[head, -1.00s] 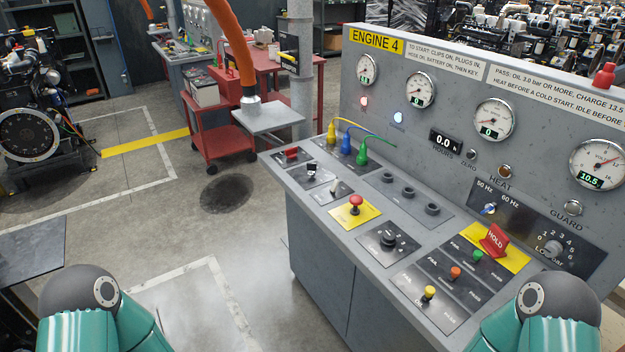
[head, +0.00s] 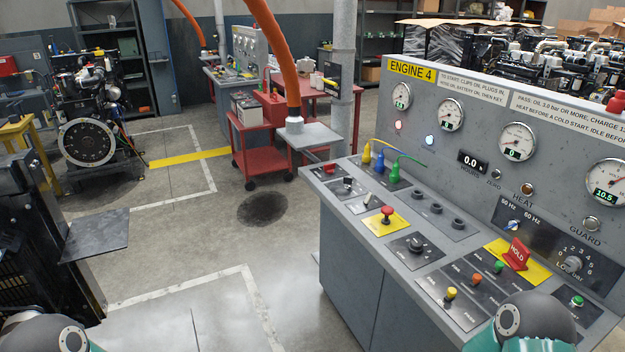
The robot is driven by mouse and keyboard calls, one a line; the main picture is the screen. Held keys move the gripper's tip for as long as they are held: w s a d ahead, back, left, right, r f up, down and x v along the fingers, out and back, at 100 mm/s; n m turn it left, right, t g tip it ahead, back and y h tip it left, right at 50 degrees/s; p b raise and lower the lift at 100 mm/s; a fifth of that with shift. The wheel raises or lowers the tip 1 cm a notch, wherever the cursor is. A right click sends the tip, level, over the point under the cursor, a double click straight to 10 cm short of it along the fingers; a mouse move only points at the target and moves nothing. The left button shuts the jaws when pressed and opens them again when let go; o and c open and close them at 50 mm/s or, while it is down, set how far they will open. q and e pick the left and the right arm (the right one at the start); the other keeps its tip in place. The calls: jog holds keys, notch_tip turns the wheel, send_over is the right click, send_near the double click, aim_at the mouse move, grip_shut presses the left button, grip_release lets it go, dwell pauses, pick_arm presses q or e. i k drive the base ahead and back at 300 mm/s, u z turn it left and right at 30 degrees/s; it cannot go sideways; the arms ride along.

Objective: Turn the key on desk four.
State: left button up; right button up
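Desk four is the grey console (head: 350,262) under the yellow "ENGINE 4" label (head: 411,69), on the right of the head view. On its sloping top, a round black switch (head: 416,243) sits on a dark plate; it may be the key switch, but it is too small to be sure. A red mushroom button (head: 387,212) on a yellow plate is to its left. Only rounded parts of my arms show at the bottom edge. Neither gripper is in view.
A red HOLD flag (head: 516,254) and small yellow, orange and green buttons are on the desk's near part. Yellow, blue and green plugs with leads stand at its far end. A red trolley (head: 262,158) is behind it. Open floor (head: 175,265) lies left of the desk.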

aim_at(348, 181)
jog(key=u, duration=0.65)
jog(key=i, duration=3)
jog(key=z, duration=0.95)
jog(key=i, duration=0.15)
jog(key=z, duration=2.4)
